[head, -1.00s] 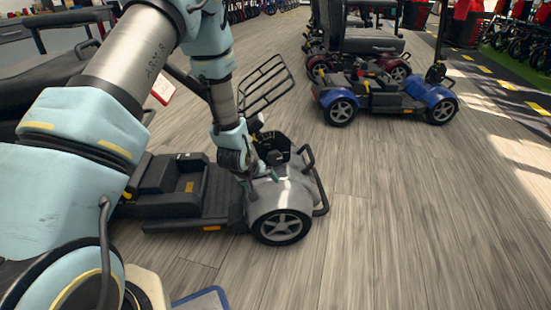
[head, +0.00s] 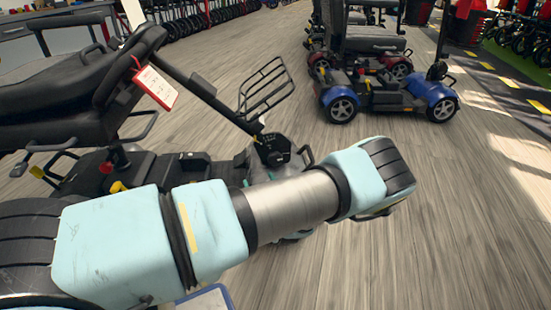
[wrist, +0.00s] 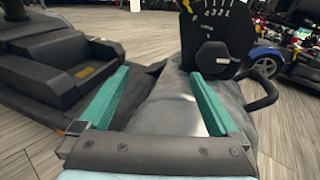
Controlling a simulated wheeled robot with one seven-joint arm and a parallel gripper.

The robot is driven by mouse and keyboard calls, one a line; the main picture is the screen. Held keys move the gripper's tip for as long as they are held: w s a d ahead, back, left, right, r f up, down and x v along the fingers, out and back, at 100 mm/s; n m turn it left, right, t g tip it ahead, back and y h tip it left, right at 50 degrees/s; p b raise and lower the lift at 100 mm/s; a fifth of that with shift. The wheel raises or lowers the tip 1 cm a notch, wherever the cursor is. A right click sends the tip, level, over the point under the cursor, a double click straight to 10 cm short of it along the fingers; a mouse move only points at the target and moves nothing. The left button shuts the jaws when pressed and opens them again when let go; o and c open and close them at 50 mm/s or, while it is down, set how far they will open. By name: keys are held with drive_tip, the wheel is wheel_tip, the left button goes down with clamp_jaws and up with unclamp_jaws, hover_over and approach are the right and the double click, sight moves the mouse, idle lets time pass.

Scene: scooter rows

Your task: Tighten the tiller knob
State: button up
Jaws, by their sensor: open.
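In the wrist view, a dark lobed knob (wrist: 212,57) sits on a black plate (wrist: 232,28) with white numbers and tick marks. The same black plate (head: 272,149) shows in the head view at the lower end of the scooter's slanted tiller (head: 205,92). My gripper (wrist: 160,73) is open, with its two teal fingers apart and nothing between them. It is above the grey front cover (wrist: 165,108) of the scooter. The knob is beyond the fingertips, nearer the right finger. In the head view my arm hides most of the gripper and the scooter's front.
A black wire basket (head: 265,88) stands beside the tiller. A black seat (head: 65,95) and a red-edged tag (head: 156,88) are at left. A blue scooter (head: 385,95) stands at the back right. The wooden floor (head: 440,220) at right is clear.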

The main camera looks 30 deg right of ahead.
sight(275, 161)
drive_tip(key=d+m+h, duration=0.1)
drive_tip(key=s+d+m+h, duration=0.1)
drive_tip(key=d, duration=0.1)
drive_tip(key=s+d+m+h, duration=0.1)
drive_tip(key=d+h, duration=0.1)
drive_tip(key=shift+d+r+m, duration=0.25)
drive_tip(key=shift+r+m, duration=0.1)
drive_tip(key=shift+m, duration=0.05)
drive_tip(key=shift+d+h, duration=0.35)
drive_tip(key=shift+h, duration=0.05)
drive_tip(key=b+x, duration=0.3)
drive_tip(key=x, duration=0.6)
drive_tip(key=shift+w+a+f, duration=0.1)
drive_tip(key=shift+f, duration=0.05)
drive_tip(key=shift+w+d, duration=0.25)
drive_tip(key=shift+w, duration=0.3)
drive_tip(key=c, duration=1.4)
drive_tip(key=shift+o, duration=0.2)
drive_tip(key=shift+r+m+p, duration=0.25)
drive_tip(key=shift+m+p, duration=0.35)
drive_tip(key=shift+m, duration=0.1)
drive_tip(key=shift+a+f+m+p, duration=0.15)
drive_tip(key=shift+m+p, duration=0.3)
drive_tip(key=shift+m, duration=0.45)
